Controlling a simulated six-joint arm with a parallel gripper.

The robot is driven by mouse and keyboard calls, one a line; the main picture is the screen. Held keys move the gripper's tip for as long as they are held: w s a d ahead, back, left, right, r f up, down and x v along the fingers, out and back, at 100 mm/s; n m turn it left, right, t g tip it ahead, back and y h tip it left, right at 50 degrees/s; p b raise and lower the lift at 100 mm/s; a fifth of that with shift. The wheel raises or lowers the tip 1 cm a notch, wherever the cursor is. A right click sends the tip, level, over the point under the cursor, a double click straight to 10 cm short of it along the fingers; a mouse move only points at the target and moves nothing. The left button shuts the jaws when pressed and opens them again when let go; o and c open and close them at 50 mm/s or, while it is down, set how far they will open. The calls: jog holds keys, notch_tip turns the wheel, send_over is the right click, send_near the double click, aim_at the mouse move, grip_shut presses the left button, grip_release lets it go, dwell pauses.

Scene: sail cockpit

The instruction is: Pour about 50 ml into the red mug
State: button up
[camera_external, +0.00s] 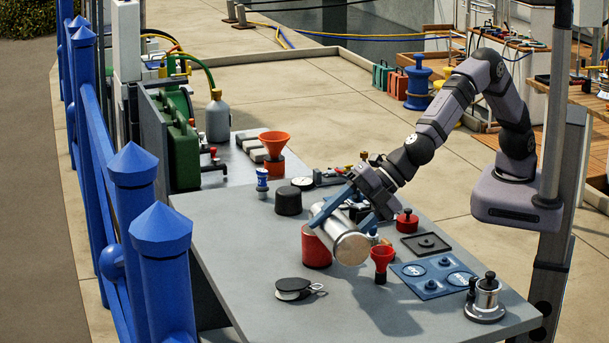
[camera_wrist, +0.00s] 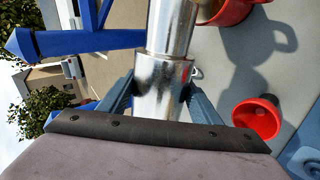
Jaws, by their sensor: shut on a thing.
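The red mug (camera_external: 316,250) stands upright on the grey table, partly hidden behind a silver metal container (camera_external: 351,247). In the wrist view the container (camera_wrist: 168,45) runs up between my blue fingers (camera_wrist: 160,98). I see no liquid, and the mug's inside is mostly hidden.
A red funnel (camera_external: 382,258) stands close right of the container. A black cylinder (camera_external: 288,201) stands behind. The table's left front is clear; blue posts (camera_external: 163,270) border it.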

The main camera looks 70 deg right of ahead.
jog(key=shift+s+a+f+n+t+h+p, duration=0.2)
jog(key=shift+s+f+n+t+h+p, duration=0.25)
jog(key=shift+p, duration=0.8)
jog(key=shift+w+f+h, duration=0.25)
jog(key=shift+f, duration=0.4)
jog(key=shift+n+t, duration=0.25)
jog(key=shift+f+p, duration=0.2)
jog(key=shift+p, duration=0.45)
